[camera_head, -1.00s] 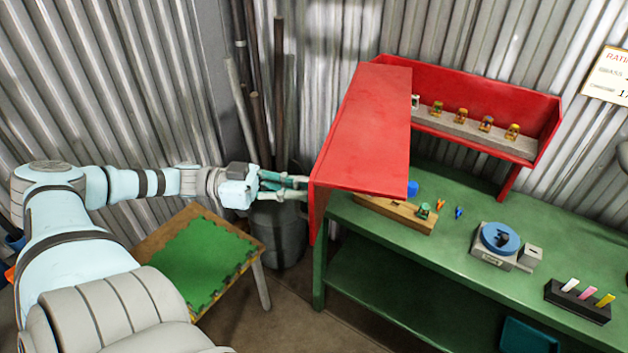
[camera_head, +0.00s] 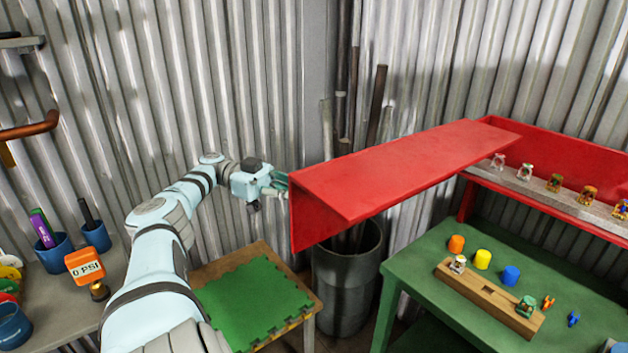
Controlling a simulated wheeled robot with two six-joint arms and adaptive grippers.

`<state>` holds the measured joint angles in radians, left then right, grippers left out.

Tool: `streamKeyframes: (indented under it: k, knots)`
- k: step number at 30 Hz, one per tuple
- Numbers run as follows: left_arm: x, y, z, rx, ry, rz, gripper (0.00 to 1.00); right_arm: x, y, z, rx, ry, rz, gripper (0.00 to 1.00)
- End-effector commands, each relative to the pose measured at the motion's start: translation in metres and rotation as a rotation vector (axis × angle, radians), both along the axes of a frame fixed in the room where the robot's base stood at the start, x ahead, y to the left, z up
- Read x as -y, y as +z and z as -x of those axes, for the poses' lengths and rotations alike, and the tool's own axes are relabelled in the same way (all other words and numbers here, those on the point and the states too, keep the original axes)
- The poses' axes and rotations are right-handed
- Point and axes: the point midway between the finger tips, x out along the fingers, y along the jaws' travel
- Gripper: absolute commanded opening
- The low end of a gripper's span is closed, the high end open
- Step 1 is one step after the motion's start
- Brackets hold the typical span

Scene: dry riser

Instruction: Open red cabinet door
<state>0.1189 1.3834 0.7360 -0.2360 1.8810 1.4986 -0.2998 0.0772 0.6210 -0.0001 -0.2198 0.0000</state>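The red cabinet (camera_head: 570,150) stands at the back of the green workbench, its interior shelf showing. Its long red door (camera_head: 400,172) sticks out to the left, past the bench's end and over the dark bin. My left gripper (camera_head: 281,186) is at the door's far left end, its fingertips at or very close to the edge. The fingers are small and partly hidden by the door, so I cannot tell their opening or whether they touch. My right gripper is not in view.
Small valve-like pieces stand on the cabinet shelf (camera_head: 545,198). The green workbench (camera_head: 440,240) holds a wooden block (camera_head: 487,297) and coloured caps. A dark bin (camera_head: 342,290) with upright pipes stands below the door. A green-matted small table (camera_head: 255,300) and a cluttered grey table (camera_head: 75,318) are at left.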

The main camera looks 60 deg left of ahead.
Motion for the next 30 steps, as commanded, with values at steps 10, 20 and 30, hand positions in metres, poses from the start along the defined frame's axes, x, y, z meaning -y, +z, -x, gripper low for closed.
streamKeyframes:
  k: [10, 20, 30]
  knots:
    - [-0.008, -0.001, 0.011, -0.004, 0.022, 0.003, 0.0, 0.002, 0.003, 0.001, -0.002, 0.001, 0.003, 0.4]
    - [-0.01, -0.002, 0.014, -0.006, 0.025, 0.006, 0.3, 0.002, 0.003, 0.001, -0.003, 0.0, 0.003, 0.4]
    - [-0.009, -0.003, 0.014, -0.008, 0.023, 0.008, 0.3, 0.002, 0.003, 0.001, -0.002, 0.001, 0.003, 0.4]
